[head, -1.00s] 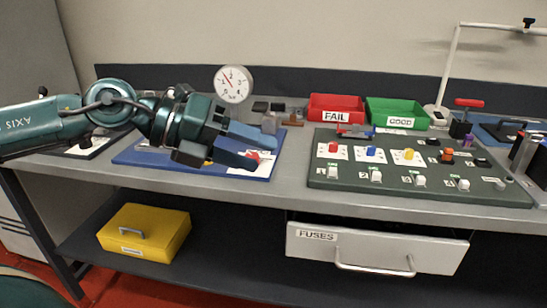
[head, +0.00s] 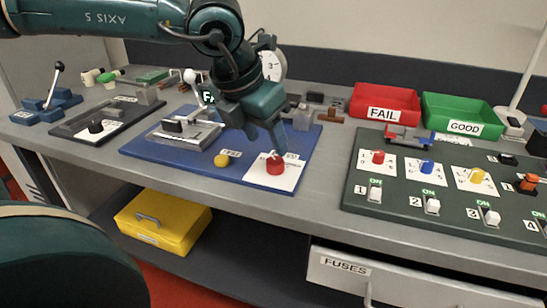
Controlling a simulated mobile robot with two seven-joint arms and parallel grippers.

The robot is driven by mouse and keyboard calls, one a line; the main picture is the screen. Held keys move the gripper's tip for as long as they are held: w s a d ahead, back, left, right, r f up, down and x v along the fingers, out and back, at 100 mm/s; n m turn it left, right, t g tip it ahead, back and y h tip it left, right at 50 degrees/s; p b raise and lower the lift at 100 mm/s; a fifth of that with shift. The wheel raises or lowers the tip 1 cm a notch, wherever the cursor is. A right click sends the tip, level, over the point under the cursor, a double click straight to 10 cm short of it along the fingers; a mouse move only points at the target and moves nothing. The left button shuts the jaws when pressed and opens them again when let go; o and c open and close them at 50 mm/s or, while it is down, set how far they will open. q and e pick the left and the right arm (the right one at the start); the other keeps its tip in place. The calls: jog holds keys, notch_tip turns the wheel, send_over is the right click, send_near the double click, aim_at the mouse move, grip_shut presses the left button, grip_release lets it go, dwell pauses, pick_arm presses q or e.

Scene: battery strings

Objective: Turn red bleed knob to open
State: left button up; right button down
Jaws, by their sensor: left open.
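The red bleed knob (head: 275,167) stands on a white label plate (head: 262,181) at the right front of the blue board (head: 205,182). The plate's print is too small to read, and the gripper covers part of it. My left gripper (head: 267,144) is open, pointing down, just above and behind the red knob. Its fingertips seem very near the knob's top; I cannot tell whether they touch it. A yellow knob (head: 221,160) sits to the left on the same board. My right gripper is not in view.
A round gauge (head: 273,66) is partly hidden behind my left gripper. A green panel (head: 395,213) with coloured knobs and white switches lies to the right. Red FAIL (head: 384,105) and green GOOD (head: 462,117) bins stand behind it. A black board (head: 75,133) lies left.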

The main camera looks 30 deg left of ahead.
aim_at(275, 160)
pick_arm(q)
jog(key=x, duration=0.6)
jog(key=shift+r+b, duration=0.1)
jog(key=shift+b, duration=0.2)
jog(key=shift+c, duration=0.3)
jog(key=c, duration=0.9)
